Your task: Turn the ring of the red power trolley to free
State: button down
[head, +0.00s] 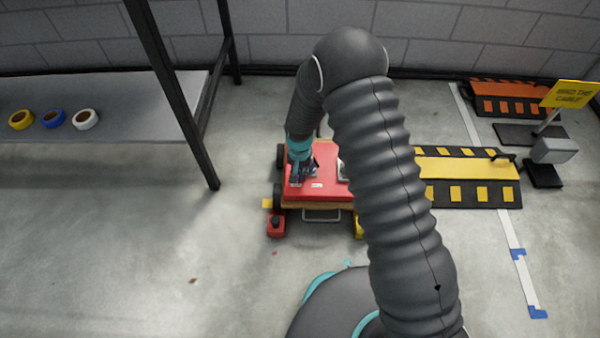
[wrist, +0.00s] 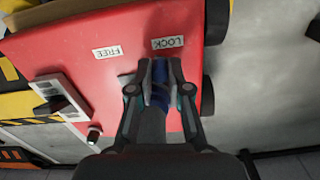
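The red power trolley (head: 318,190) stands on the floor in the head view, partly hidden by my arm. Its red top (wrist: 65,60) fills much of the wrist view, with a FREE label (wrist: 107,52) on the left and a LOCK label (wrist: 168,43) to its right. A dark blue part (wrist: 159,78), likely the ring, stands just below the LOCK label. My gripper (wrist: 161,85) has one finger on each side of this blue part, very near it. I cannot tell whether the fingers press on it. My gripper (head: 301,172) is low over the trolley top.
A switch panel (wrist: 57,99) with a black knob sits left of my gripper on the trolley top. A yellow and black ramp (head: 468,177) lies right of the trolley. A shelf (head: 100,105) with tape rolls is at left. Floor in front is mostly clear.

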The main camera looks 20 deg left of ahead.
jog(key=n, duration=0.1)
jog(key=d+n+b, duration=0.1)
jog(key=n, duration=0.1)
jog(key=d+n, duration=0.1)
jog(key=n, duration=0.1)
jog(key=shift+d, duration=0.25)
jog(key=shift+w+d+n+b, duration=0.2)
jog(key=shift+d+n, duration=0.15)
jog(key=shift+n, duration=0.5)
jog(key=shift+w+d+n+b, duration=0.2)
jog(key=shift+d+n, duration=0.15)
jog(key=shift+n, duration=0.55)
jog(key=shift+w+d+n+b, duration=0.2)
jog(key=shift+d+n, duration=0.15)
jog(key=shift+n, duration=0.5)
jog(key=c, duration=1.1)
grip_release()
notch_tip(320, 180, up, 12)
